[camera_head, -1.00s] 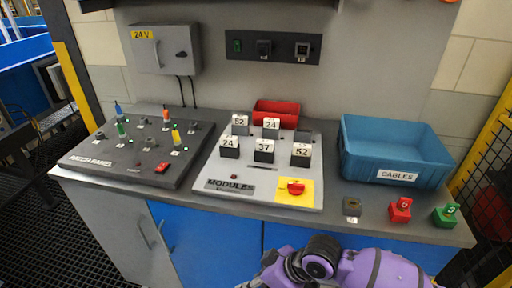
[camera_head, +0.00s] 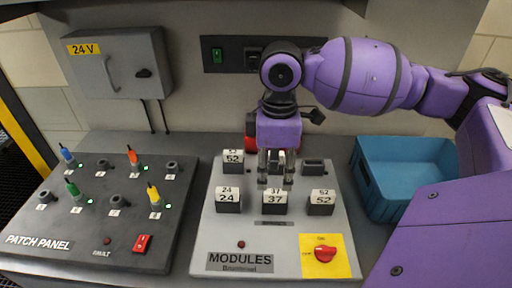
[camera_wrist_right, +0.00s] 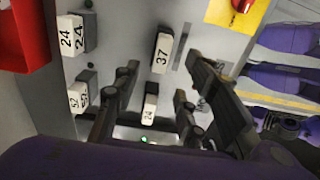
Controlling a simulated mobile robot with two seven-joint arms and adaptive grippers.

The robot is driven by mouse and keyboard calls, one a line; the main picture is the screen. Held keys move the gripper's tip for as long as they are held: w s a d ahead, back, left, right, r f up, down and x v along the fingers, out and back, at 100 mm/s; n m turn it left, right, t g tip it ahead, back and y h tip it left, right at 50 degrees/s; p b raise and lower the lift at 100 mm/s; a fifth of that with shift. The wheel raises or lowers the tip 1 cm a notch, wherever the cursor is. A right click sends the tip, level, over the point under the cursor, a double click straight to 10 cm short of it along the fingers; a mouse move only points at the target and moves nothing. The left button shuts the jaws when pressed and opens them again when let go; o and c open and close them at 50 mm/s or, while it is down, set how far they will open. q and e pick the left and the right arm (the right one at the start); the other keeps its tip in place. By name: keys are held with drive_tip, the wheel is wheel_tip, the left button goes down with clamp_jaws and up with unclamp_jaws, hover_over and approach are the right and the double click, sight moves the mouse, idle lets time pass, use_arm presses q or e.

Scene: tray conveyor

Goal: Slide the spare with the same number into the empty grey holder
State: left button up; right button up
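My right gripper (camera_head: 276,180) is over the MODULES board (camera_head: 208,240), its fingers pointing down, apart and empty. In the wrist view a white-topped 24 module (camera_wrist_right: 150,108) shows between the fingers (camera_wrist_right: 153,105); I cannot tell if they touch it. The front row holds modules 24 (camera_head: 228,200), 37 (camera_head: 274,202) and 52 (camera_head: 320,203). My left gripper is out of view.
The patch panel (camera_head: 105,175) with coloured plugs is on the left. A red bin (camera_head: 252,145) behind the board is mostly hidden. A blue bin (camera_head: 385,150) stands right, partly behind my arm. A yellow plate (camera_head: 340,243) with a red knob is at front right.

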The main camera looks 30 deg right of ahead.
sight(274, 191)
drive_tip(key=shift+w+f, duration=0.1)
drive_tip(key=shift+w, duration=0.15)
drive_tip(key=shift+s+f, duration=0.1)
drive_tip(key=shift+f, duration=0.15)
drive_tip(key=shift+s+f, duration=0.3)
drive_tip(key=shift+f, duration=0.25)
drive_tip(key=shift+s+f, duration=0.25)
drive_tip(key=shift+f, duration=0.3)
drive_tip(key=f, duration=0.3)
drive_tip(key=shift+w+f+b, duration=0.25)
drive_tip(key=shift+f+b, duration=0.05)
drive_tip(key=shift+f, duration=0.45)
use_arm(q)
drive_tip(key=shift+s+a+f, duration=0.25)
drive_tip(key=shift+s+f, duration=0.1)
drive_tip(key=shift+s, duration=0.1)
use_arm(e)
clamp_jaws()
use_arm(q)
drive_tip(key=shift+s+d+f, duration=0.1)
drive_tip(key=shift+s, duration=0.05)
